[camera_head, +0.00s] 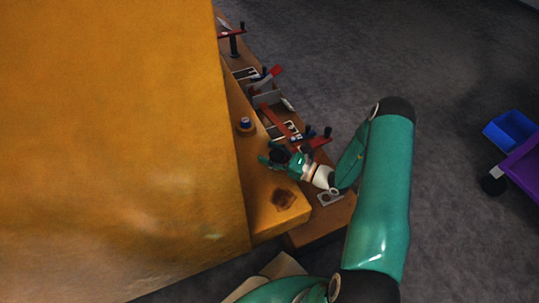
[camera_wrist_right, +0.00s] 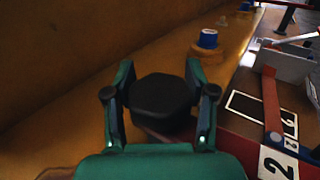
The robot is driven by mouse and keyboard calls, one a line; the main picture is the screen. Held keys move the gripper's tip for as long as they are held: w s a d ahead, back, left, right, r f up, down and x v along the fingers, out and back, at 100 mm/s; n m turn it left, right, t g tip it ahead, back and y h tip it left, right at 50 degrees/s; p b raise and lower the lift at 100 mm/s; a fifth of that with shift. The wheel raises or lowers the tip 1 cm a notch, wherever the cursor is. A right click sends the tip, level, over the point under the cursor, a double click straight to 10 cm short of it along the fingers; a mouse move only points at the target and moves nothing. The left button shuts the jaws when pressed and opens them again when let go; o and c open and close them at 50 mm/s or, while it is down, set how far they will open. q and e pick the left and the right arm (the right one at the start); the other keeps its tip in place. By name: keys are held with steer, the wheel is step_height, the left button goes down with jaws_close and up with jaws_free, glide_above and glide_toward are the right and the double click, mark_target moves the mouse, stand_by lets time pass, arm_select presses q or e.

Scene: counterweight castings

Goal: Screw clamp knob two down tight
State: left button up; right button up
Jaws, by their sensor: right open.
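In the right wrist view, a black, many-sided knob (camera_wrist_right: 162,101) sits between the two fingers of my right gripper (camera_wrist_right: 160,78). The fingers stand on either side of it and are open; I cannot tell whether they touch it. A white label with a black 2 (camera_wrist_right: 278,165) lies to the right of the knob. In the head view my right gripper (camera_head: 270,157) is low over the orange casting's ledge (camera_head: 268,205), and the knob is mostly hidden by it. How far down the knob sits is not visible. My left gripper is out of view.
A blue-topped fitting (camera_head: 244,124) stands on the ledge beyond the gripper. A brown bench (camera_head: 336,216) with red clamps and dark-handled parts runs along the casting. The tall orange wall (camera_head: 120,130) closes the left side. A blue bin (camera_head: 512,130) stands far right; grey floor between is clear.

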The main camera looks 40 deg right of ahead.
steer(key=shift+w, duration=0.2)
steer(key=c, duration=0.9)
steer(key=shift+c, duration=0.3)
steer(key=shift+d, duration=0.1)
steer(key=shift+c, duration=0.3)
